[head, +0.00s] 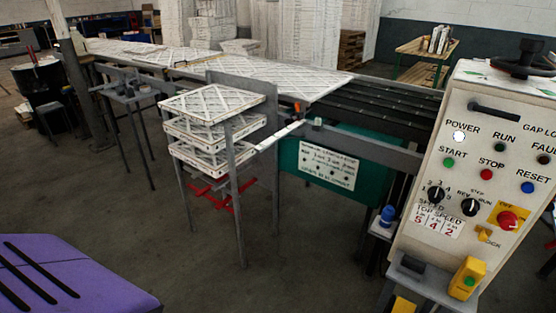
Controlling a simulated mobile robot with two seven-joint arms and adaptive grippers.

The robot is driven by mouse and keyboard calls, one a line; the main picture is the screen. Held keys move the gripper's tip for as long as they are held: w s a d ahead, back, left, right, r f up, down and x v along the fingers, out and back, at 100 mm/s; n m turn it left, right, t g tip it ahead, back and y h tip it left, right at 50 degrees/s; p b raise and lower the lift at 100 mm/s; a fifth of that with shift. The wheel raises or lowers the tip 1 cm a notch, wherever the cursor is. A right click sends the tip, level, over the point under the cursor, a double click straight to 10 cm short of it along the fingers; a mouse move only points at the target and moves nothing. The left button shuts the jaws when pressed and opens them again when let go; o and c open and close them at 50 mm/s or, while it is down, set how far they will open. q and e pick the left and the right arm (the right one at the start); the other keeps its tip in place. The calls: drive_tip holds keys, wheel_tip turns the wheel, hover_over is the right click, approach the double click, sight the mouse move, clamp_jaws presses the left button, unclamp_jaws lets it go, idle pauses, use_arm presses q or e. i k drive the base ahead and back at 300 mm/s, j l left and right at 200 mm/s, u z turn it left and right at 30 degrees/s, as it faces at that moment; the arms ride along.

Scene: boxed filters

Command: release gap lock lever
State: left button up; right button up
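The control panel (478,150) stands tilted at the right, with a lettering that begins "GAP LO" cut off by the right edge. A black handwheel with an upright knob (525,60) sits on top of the panel. A black bar handle (494,114) lies on its upper face. A small yellow tag (487,236) with lettering hangs low on the panel, below a red stop button on a yellow plate (508,218). Neither of my grippers is in view.
A stack of boxed filters (208,104) stands on a metal frame left of the panel. A long conveyor with filters (270,72) runs behind it. A blue knob (388,214) and a yellow box with a green button (468,278) are near the panel's foot.

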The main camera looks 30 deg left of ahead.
sight(474, 105)
drive_tip(key=k+j+u, duration=0.1)
drive_tip(key=j, duration=0.2)
drive_tip(key=k+j, duration=0.2)
drive_tip(key=j, duration=0.15)
drive_tip(key=k+j+u, duration=0.15)
drive_tip(key=j, duration=0.15)
drive_tip(key=k+j+u, duration=0.1)
drive_tip(key=j, duration=0.25)
